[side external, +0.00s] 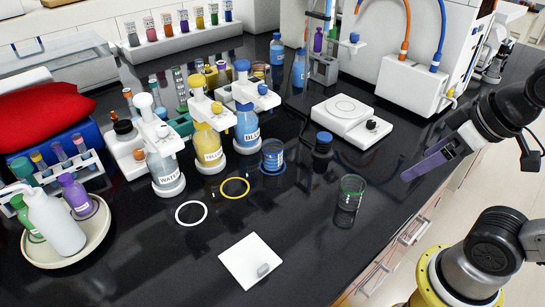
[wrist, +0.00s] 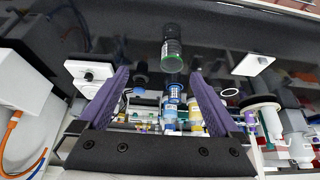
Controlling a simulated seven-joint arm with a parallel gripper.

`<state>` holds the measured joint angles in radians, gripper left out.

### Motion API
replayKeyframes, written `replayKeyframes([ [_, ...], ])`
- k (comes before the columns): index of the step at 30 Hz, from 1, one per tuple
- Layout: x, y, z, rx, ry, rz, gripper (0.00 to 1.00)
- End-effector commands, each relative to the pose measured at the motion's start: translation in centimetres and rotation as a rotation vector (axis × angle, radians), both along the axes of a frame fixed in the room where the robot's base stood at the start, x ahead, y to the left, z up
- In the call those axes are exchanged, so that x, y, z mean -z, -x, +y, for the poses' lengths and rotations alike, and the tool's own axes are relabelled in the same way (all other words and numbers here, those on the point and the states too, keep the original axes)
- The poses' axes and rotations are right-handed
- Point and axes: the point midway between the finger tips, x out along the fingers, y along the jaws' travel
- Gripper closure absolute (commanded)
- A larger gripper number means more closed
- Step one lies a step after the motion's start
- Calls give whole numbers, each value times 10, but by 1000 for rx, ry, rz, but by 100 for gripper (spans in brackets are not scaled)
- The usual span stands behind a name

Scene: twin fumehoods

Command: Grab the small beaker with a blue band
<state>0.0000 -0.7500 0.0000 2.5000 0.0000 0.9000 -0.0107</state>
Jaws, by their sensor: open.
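The small beaker with a blue band (side external: 272,157) stands upright on the dark bench, in front of the blue bottle (side external: 247,128). In the wrist view the blue-banded beaker (wrist: 174,93) appears between my fingers in the picture but well beyond them. A clear beaker with a green band (side external: 350,195) stands nearer the bench's front edge; it also shows in the wrist view (wrist: 172,50). My gripper (side external: 408,176) is open and empty, at the right above the bench's front edge, apart from both beakers. Its purple fingers (wrist: 159,74) are spread wide in the wrist view.
A dark jar with a blue cap (side external: 322,144) stands right of the blue-banded beaker, and a white hotplate (side external: 343,116) is behind it. Yellow (side external: 207,142) and water (side external: 166,171) bottles stand left. A white square plate (side external: 251,261) lies in front. The bench around the green-banded beaker is clear.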

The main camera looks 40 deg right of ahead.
Motion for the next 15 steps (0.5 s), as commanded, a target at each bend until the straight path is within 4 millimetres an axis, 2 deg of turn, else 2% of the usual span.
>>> replayKeyframes([
  [4,-3,-2,3,-115,44,-13,1],
  [8,-29,-26,19,-321,87,-77,1],
  [11,-46,-60,33,-487,107,-107,1],
  [14,-56,-105,43,-634,116,-134,1],
  [15,-57,-126,46,-688,115,-144,1],
])
